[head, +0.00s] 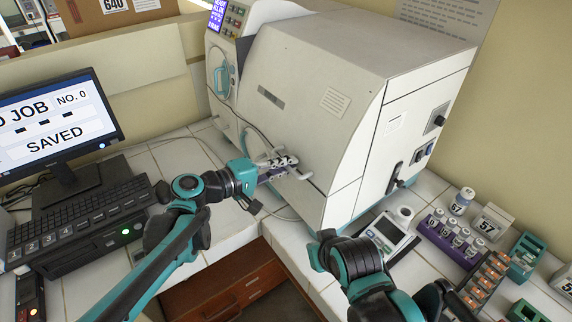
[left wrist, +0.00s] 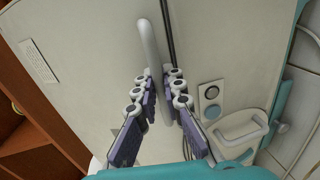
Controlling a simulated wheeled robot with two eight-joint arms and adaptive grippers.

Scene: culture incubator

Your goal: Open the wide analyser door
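The analyser (head: 325,85) is the large off-white machine on the tiled bench. Its wide front door (head: 290,100) looks closed, with a pale bar handle (head: 303,172) low on the right. My left gripper (head: 281,164) is at this handle. In the left wrist view the handle (left wrist: 148,45) runs between the two fingers of my left gripper (left wrist: 161,78). The fingers stand apart, with space between their pads; I cannot tell whether they touch the bar. Of my right arm only teal and black links show at the lower right; its fingers are not visible.
A monitor (head: 55,125) and keyboard (head: 80,215) stand left. Right of the analyser are a handheld meter (head: 388,235), a purple vial rack (head: 445,243), a rack of orange-capped items (head: 484,280) and teal racks (head: 526,256). Bare tiles (head: 185,155) lie before the analyser's left side.

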